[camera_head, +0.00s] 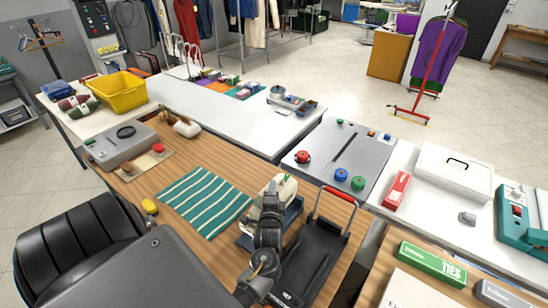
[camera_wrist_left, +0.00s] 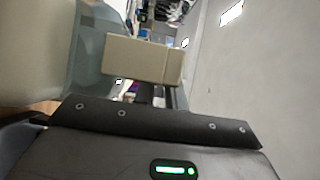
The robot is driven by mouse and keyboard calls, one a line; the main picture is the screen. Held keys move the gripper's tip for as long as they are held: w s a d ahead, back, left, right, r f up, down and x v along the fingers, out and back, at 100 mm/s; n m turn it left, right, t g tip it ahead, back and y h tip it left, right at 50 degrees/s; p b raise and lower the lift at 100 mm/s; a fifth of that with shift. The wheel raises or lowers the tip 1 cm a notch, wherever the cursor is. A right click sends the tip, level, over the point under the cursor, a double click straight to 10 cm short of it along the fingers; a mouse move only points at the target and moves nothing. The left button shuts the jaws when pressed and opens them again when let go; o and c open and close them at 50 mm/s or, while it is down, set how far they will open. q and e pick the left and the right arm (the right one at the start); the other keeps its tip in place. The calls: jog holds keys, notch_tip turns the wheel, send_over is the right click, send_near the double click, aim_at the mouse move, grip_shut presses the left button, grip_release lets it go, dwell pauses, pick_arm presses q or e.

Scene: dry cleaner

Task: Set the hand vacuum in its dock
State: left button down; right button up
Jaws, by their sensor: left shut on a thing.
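The cream hand vacuum (camera_head: 285,187) is in my left gripper (camera_head: 272,200), above the wooden counter near the middle of the head view. My gripper and wrist cover part of it. In the left wrist view a cream block (camera_wrist_left: 140,60) and a blurred blue-grey part (camera_wrist_left: 88,45) sit close in front of the gripper. A dark blue-grey base (camera_head: 294,212), which looks like the dock, shows under and beside the vacuum. I cannot tell whether the vacuum touches it. My right gripper is not in view.
A black tray-like frame with a red handle (camera_head: 322,232) lies just right of the gripper. A green striped cloth (camera_head: 205,201) lies to the left. A grey panel with coloured knobs (camera_head: 345,155) is behind.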

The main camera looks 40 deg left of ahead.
pick_arm(q)
jog(key=shift+w+f+b, duration=0.15)
jog(key=shift+f+b, duration=0.65)
jog(key=shift+f, duration=0.5)
notch_tip(320, 180, down, 2)
jog(key=b, duration=0.2)
jog(key=shift+f+b, duration=0.15)
jog(key=shift+b, duration=0.2)
jog(key=shift+f+b, duration=0.6)
jog(key=shift+f, duration=1.1)
